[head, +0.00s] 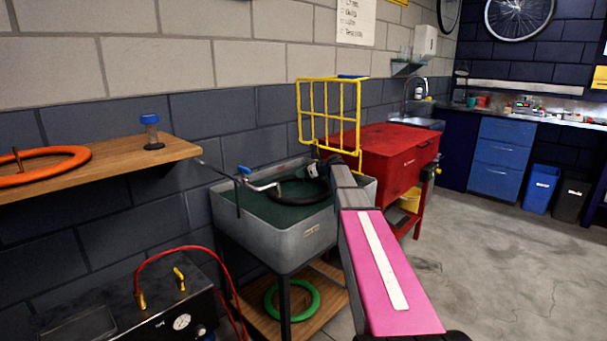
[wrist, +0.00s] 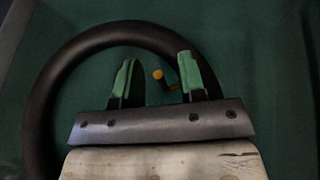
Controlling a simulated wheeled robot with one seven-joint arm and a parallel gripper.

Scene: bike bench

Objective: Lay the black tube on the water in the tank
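The black tube (wrist: 52,92) is a ring lying over the dark green surface in the wrist view; its right part is hidden behind my gripper. A short valve with an orange cap (wrist: 158,75) shows between the fingers. My gripper (wrist: 156,66) has two green-tipped fingers standing apart, with no tube visibly pinched between them. In the head view the tube (head: 291,193) is inside the grey tank (head: 302,241), toward its back right, over the dark green water (head: 267,208). I cannot tell whether the whole ring touches the water. My arm hides the tank's right side.
A yellow wire rack (head: 300,112) rises behind the tank, and a red cabinet (head: 390,160) stands to its right. A wooden shelf (head: 130,157) holds an orange ring (head: 68,156) at left. A green ring (head: 313,300) lies below the tank. Floor at right is clear.

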